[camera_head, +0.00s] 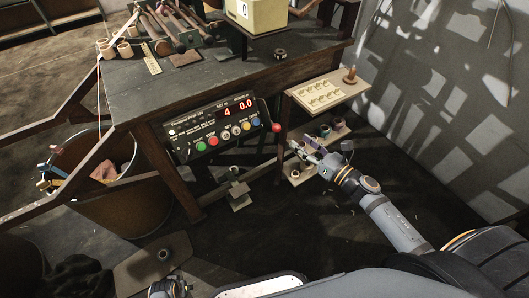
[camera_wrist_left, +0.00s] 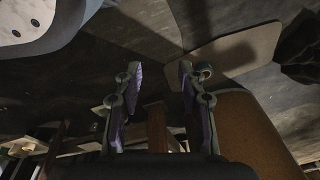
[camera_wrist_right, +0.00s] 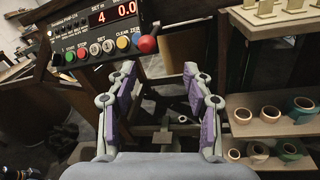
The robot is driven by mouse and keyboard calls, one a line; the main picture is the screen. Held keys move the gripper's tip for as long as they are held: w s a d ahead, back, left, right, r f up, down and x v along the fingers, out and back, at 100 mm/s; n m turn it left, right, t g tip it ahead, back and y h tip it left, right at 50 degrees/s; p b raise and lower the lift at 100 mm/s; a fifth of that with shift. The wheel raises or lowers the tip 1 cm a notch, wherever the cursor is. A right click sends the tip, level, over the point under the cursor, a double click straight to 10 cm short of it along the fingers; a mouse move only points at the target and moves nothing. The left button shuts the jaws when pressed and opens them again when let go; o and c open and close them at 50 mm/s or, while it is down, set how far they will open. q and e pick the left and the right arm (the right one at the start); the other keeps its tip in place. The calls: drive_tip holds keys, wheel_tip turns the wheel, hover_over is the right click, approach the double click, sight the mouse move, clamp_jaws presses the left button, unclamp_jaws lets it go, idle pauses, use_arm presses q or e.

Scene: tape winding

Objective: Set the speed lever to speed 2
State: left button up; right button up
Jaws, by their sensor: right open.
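The control box (camera_head: 215,130) hangs at the workbench's front edge, with a red display reading 4 and 0.0. The speed lever, with a red ball knob (camera_head: 277,127), sticks out at the box's right end. In the right wrist view the knob (camera_wrist_right: 147,44) is ahead, above the gap between the fingers. My right gripper (camera_head: 305,150) is open and empty, right of and below the knob, not touching it. It also shows open in the right wrist view (camera_wrist_right: 160,72). My left gripper (camera_wrist_left: 160,70) is open and empty, low and away from the box. Lever speed marks are too small to read.
A shelf with several tape rolls (camera_wrist_right: 257,152) stands to the right, under a tan board (camera_head: 330,94). The workbench (camera_head: 210,80) carries tools and a yellow device (camera_head: 262,12). A brown bin (camera_head: 125,205) is at left. Room before the box is free.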

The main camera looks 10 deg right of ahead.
sight(277, 127)
drive_tip(key=shift+n+y, duration=0.4)
drive_tip(key=shift+n, duration=0.3)
drive_tip(key=w+a+p, duration=0.1)
drive_tip(key=w+a, duration=0.1)
drive_tip(key=w+a+r, duration=0.1)
drive_tip(key=w+a, duration=0.1)
drive_tip(key=shift+w+a+r+p, duration=0.1)
drive_tip(key=shift+a+r+p, duration=0.05)
drive_tip(key=shift+p, duration=0.25)
use_arm(q)
drive_tip(key=shift+s+a+f, duration=0.4)
drive_tip(key=shift+s+f, duration=0.4)
drive_tip(key=shift+s, duration=0.05)
drive_tip(key=shift+s+a+f, duration=0.4)
drive_tip(key=shift+s+f, duration=0.4)
use_arm(e)
drive_tip(key=shift+f+x, duration=0.2)
drive_tip(key=shift+x, duration=0.95)
drive_tip(key=shift+f+x, duration=0.15)
drive_tip(key=shift+x, duration=1)
clamp_jaws()
